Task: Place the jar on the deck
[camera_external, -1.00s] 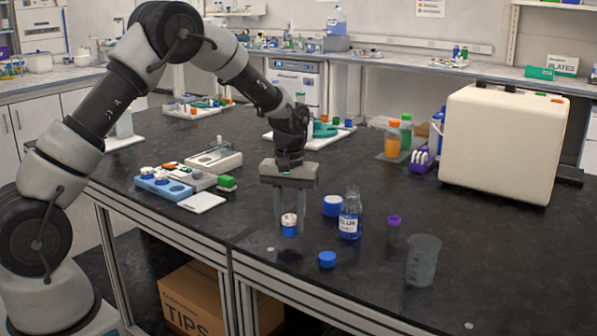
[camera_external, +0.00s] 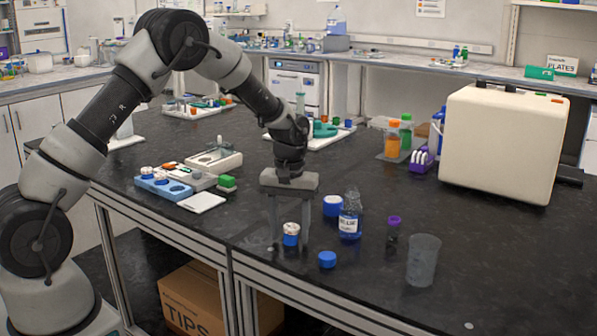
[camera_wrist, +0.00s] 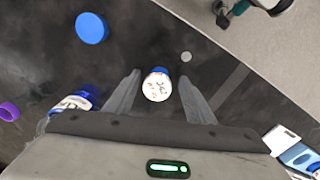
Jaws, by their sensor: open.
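The small jar (camera_external: 290,240) has a white top and a blue body and stands on the black bench near its front edge. My gripper (camera_external: 289,246) points down over it, open, with one finger on each side. In the wrist view the jar's marked white lid (camera_wrist: 157,86) lies between the fingertips (camera_wrist: 158,80), with narrow gaps showing on both sides. A blue deck-like tray (camera_external: 150,189) with several round positions and jars or caps is to the left on the bench, joined by a grey block; I cannot tell whether it is the deck.
A large cream machine (camera_external: 500,145) stands at the right.

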